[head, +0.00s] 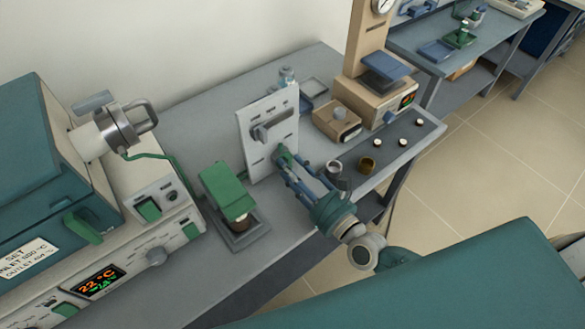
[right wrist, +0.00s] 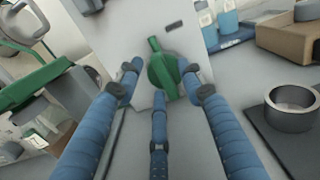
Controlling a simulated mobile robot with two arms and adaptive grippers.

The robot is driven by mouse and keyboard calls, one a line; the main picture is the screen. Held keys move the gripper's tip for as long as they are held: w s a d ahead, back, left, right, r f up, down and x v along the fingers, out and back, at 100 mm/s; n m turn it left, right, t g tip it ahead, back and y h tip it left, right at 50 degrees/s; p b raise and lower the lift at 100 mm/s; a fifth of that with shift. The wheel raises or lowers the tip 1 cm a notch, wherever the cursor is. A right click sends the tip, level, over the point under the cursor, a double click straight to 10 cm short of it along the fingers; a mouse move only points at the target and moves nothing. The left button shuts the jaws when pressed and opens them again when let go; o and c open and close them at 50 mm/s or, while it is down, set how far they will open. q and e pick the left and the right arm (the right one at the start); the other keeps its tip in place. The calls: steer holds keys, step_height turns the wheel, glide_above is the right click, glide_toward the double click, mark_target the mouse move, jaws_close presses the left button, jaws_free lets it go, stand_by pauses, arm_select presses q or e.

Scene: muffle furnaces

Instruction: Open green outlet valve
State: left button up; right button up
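The green valve (head: 282,154) is on the lower part of an upright white panel (head: 287,109) on the bench. In the right wrist view the green valve (right wrist: 163,72) has a round body and a narrow lever pointing up and slightly left. My right gripper (head: 285,166) reaches the panel from the front right. In the right wrist view its blue fingers (right wrist: 160,80) are spread apart, with tips to the left, right and below the valve. I cannot tell whether they touch it. My left gripper is not in view.
A teal furnace (head: 45,150) with a lit display stands left. A green-topped device (head: 225,187) stands left of the panel.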

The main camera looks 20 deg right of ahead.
jaws_close()
steer(key=shift+f+m+b, duration=0.15)
steer(key=shift+m+b, duration=0.25)
steer(key=shift+b, duration=0.25)
steer(key=shift+r, duration=0.2)
jaws_free()
steer(key=v, duration=1.2)
